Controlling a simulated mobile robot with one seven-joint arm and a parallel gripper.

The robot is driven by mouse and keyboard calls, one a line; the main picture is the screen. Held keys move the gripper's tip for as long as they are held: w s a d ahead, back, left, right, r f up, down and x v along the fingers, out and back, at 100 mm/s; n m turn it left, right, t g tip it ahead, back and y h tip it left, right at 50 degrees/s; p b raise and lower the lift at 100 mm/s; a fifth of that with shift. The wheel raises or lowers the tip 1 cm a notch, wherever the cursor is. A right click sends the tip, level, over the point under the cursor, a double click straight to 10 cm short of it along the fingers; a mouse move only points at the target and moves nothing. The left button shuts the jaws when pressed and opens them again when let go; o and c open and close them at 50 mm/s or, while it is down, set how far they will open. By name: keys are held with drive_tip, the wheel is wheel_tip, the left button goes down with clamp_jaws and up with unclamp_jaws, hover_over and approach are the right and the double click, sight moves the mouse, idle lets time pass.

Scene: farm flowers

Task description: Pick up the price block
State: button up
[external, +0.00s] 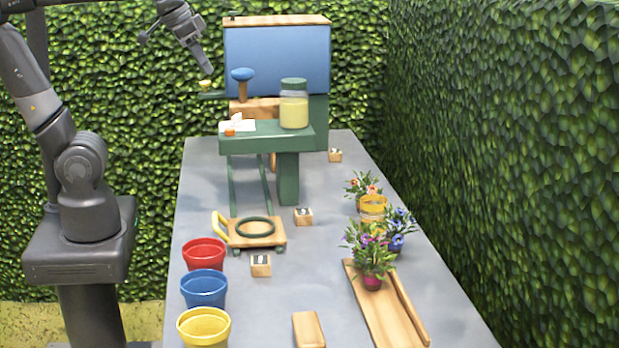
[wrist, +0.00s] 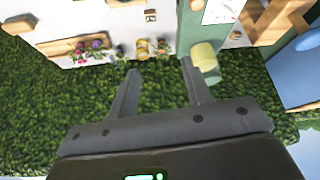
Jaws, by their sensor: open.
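Several small wooden blocks with dark and white faces stand on the grey table: one block (external: 261,265) right of the pots, one (external: 304,216) beside the wheeled wooden cart, and one (external: 335,155) at the far right. I cannot tell which is the price block. Two blocks show small in the wrist view, one at the top (wrist: 150,15) and one at the right (wrist: 236,35). My gripper (external: 177,52) is high at the back left, away from all the blocks. In the wrist view my gripper (wrist: 160,66) is open with nothing between its fingers.
A green stand (external: 288,180) holds a glass jar (external: 294,108) in front of a blue panel (external: 277,58). Red (external: 204,253), blue (external: 204,288) and yellow (external: 203,327) pots line the left edge. Flowers (external: 370,250) and a wooden tray (external: 385,315) stand right. Hedge walls enclose the table.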

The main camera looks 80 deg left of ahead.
drive_tip(key=w+a+r+n+y, duration=0.1)
drive_tip(key=w+a+r+n, duration=0.15)
drive_tip(key=w, duration=0.35)
drive_tip(key=w+a+r+n, duration=0.1)
drive_tip(key=w+a+r, duration=0.1)
drive_tip(key=w+a, duration=0.25)
drive_tip(key=n+g+y, duration=0.4)
drive_tip(key=n, duration=0.8)
hover_over(336, 150)
drive_tip(key=d, duration=0.4)
drive_tip(key=f, duration=2.4)
drive_tip(key=s+f, duration=0.1)
drive_tip(key=f, duration=1.2)
drive_tip(key=shift+d+f, duration=0.1)
drive_tip(key=x, duration=0.5)
drive_tip(key=shift+a, duration=0.4)
drive_tip(key=shift+w+a+f, duration=0.15)
drive_tip(key=shift+a+f, duration=0.15)
